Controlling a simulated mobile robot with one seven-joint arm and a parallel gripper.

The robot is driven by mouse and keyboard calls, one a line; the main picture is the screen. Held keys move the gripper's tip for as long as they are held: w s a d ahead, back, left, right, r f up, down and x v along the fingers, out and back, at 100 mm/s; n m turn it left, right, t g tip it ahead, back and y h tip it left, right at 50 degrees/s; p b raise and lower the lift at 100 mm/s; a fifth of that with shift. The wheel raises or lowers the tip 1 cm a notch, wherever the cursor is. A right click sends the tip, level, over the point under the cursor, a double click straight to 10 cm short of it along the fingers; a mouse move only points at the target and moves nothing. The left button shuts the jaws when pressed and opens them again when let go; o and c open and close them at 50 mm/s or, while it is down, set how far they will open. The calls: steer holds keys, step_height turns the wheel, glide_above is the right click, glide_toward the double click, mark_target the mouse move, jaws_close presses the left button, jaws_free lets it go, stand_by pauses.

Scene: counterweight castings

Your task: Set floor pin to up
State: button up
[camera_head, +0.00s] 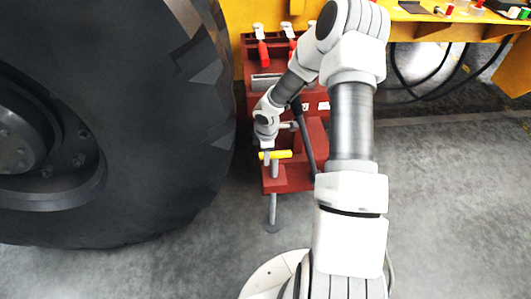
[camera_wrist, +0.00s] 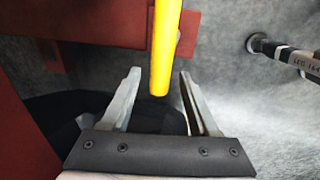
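A yellow handle (camera_head: 281,154) sticks out sideways near the front of a red frame. A grey upright rod (camera_head: 272,208) stands below it, with a round foot at the floor; I take this to be the floor pin. My gripper (camera_head: 267,153) is at the handle's left end, small and partly unclear in the head view. In the wrist view my gripper (camera_wrist: 160,76) is open, and the end of the yellow handle (camera_wrist: 165,45) lies between its fingers. A gap shows on the left side; contact on the right cannot be told.
A huge black tyre (camera_head: 150,130) stands close on the left. The red frame (camera_head: 290,178) carries red-handled levers (camera_head: 262,52) at the back, below a yellow machine body (camera_head: 245,15). A labelled rod (camera_wrist: 285,52) shows at the right of the wrist view. Floor at right is clear.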

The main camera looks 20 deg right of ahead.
jaws_close()
stand_by(1.3)
